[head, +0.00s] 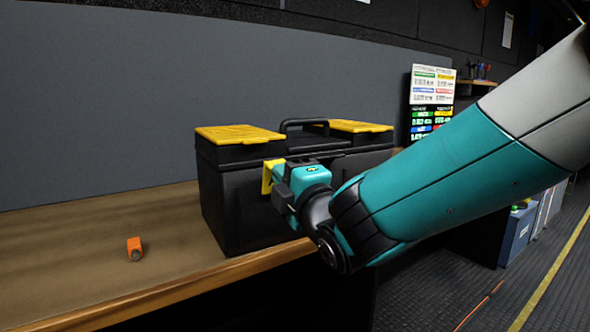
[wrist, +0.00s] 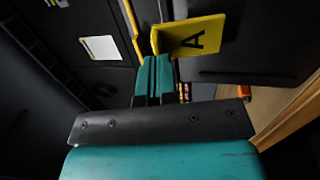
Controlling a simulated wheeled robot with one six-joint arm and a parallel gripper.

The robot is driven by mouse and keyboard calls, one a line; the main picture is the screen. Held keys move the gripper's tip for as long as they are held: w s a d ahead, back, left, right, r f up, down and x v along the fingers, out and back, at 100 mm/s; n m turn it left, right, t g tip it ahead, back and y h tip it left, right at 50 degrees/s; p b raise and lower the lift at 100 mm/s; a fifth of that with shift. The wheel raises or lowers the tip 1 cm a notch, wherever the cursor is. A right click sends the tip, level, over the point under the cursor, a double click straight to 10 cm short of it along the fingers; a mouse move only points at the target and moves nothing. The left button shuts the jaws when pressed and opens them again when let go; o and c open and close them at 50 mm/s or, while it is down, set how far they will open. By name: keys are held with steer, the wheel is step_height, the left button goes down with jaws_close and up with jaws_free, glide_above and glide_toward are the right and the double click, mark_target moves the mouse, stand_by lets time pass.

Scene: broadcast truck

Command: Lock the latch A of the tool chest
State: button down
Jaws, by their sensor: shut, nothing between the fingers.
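The black tool chest (head: 225,205) with yellow lid panels and a black top handle stands on the wooden bench. Its yellow latch A (head: 267,177) is on the front, mostly hidden behind my gripper in the head view. The wrist view shows the latch plate (wrist: 192,38) marked with a black "A", appearing to stand at an angle to the chest front. My gripper (wrist: 153,62) is shut and empty, its teal fingertips right beside the latch's lower edge. I cannot tell whether they touch it. In the head view my gripper (head: 278,180) is at the chest's front face.
A small orange object (head: 134,247) lies on the bench (head: 70,250) left of the chest. The bench's front edge runs below the chest. A colourful label board (head: 431,95) stands behind at right. Blue cases (head: 517,235) stand on the floor at right.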

steer(key=r+b+v, duration=0.1)
steer(key=b+v, duration=0.4)
steer(key=v, duration=0.8)
steer(key=shift+s+d, duration=0.25)
steer(key=shift+s, duration=0.1)
steer(key=shift+f+h, duration=0.15)
steer(key=shift+h, duration=0.25)
